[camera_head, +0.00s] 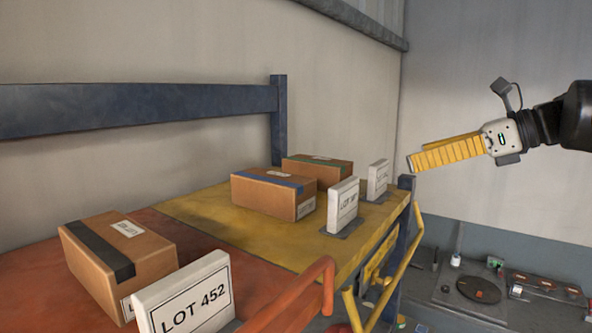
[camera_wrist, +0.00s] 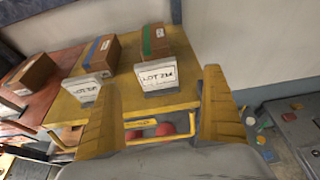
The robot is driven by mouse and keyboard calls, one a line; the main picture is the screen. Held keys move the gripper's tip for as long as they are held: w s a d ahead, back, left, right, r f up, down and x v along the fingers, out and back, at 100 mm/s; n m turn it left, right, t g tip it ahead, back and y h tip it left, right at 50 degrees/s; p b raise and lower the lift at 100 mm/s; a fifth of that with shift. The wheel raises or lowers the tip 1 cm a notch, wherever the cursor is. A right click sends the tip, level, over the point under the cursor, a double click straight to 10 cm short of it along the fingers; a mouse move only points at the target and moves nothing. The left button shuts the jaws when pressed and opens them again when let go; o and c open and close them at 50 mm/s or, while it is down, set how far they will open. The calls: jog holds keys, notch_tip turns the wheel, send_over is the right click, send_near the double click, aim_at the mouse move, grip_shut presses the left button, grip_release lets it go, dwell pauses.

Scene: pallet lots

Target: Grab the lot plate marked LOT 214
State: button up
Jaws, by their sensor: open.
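A white lot plate (camera_wrist: 156,77) stands in front of the green-striped box in the wrist view. Its blurred text looks like LOT 2 something 4, so I cannot fully confirm LOT 214. In the head view it is the farthest plate (camera_head: 377,180), at the far end of the yellow shelf, its text too small to read. My gripper (camera_head: 413,162) is open and empty, to the right of that plate and apart from it. In the wrist view the plate shows beyond and between the yellow fingers of my gripper (camera_wrist: 160,80).
Another plate (camera_head: 342,205) stands before the blue-striped box (camera_head: 268,198) on the yellow shelf (camera_head: 220,215). The LOT 452 plate (camera_head: 186,297) stands by a black-striped box (camera_head: 115,255) on the red shelf. Yellow rails (camera_head: 395,262) run below the shelf front. Air around my gripper is clear.

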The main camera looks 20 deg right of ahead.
aim_at(383, 170)
jog(key=x, duration=0.4)
jog(key=shift+w+a+f+p, duration=0.15)
jog(key=shift+w+a+p, duration=0.05)
jog(key=shift+a+p, duration=0.1)
jog(key=shift+w+a+f, duration=0.1)
jog(key=shift+a+f, duration=0.1)
jog(key=shift+a, duration=0.05)
jog(key=p+x, duration=0.1)
jog(key=x, duration=0.2)
jog(key=shift+a+f, duration=0.2)
jog(key=shift+w+a+f, duration=0.1)
jog(key=shift+w+a, duration=0.05)
jog(key=shift+s, duration=0.2)
jog(key=c, duration=0.5)
jog(key=shift+w, duration=0.1)
jog(key=c, duration=0.8)
